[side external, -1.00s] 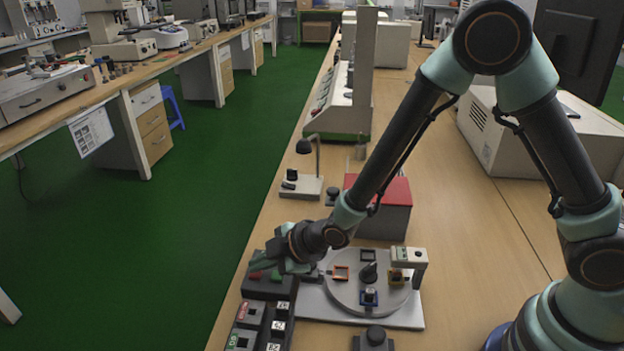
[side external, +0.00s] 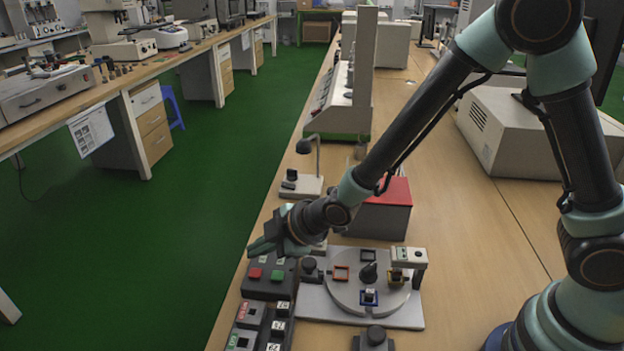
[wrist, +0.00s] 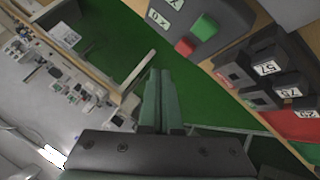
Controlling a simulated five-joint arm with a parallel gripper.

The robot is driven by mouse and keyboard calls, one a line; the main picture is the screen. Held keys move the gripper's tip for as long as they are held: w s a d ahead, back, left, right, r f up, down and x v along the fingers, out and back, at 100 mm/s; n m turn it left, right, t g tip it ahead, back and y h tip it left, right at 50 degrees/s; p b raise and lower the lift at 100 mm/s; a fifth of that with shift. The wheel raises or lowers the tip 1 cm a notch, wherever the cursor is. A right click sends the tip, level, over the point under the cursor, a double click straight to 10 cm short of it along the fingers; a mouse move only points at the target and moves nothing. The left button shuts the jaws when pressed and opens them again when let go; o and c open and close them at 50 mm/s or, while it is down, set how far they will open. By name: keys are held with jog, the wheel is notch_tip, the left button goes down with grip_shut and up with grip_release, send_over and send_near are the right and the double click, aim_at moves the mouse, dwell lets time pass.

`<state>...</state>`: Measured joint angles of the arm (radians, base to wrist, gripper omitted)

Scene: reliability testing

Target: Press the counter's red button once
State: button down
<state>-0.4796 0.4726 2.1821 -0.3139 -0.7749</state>
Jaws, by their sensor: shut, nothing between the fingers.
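The counter (side external: 268,289) is a dark box near the table's left edge, with a red button (side external: 255,272) beside a green button (side external: 278,275). In the wrist view, the red button (wrist: 186,46) and green button (wrist: 204,27) show at the upper right, with white labels on the counter (wrist: 225,15). My gripper (side external: 255,247) is shut and empty, its fingers pointing left, above and behind the buttons in the side view. In the wrist view, my gripper's fingertips (wrist: 158,78) are apart from the red button, below and left of it.
A turntable fixture (side external: 335,305) with coloured square frames stands right of the counter. A red-topped box (side external: 375,212) is behind it. Dark bins with labels (side external: 262,325) stand in front of the counter. Green floor lies past the table's left edge.

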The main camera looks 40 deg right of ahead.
jog(key=shift+r, duration=1.25)
jog(key=s+d+r+m+h, duration=0.2)
jog(key=s+d+r+m, duration=0.2)
jog(key=d+r+m, duration=0.55)
jog(key=s+d+r+m+g+h, duration=0.2)
jog(key=s+d+r+m, duration=0.3)
jog(key=s+d, duration=0.6)
jog(key=shift+s+d+g, duration=0.25)
jog(key=shift+d+g, duration=0.05)
jog(key=shift+d, duration=0.9)
jog(key=shift+r, duration=0.1)
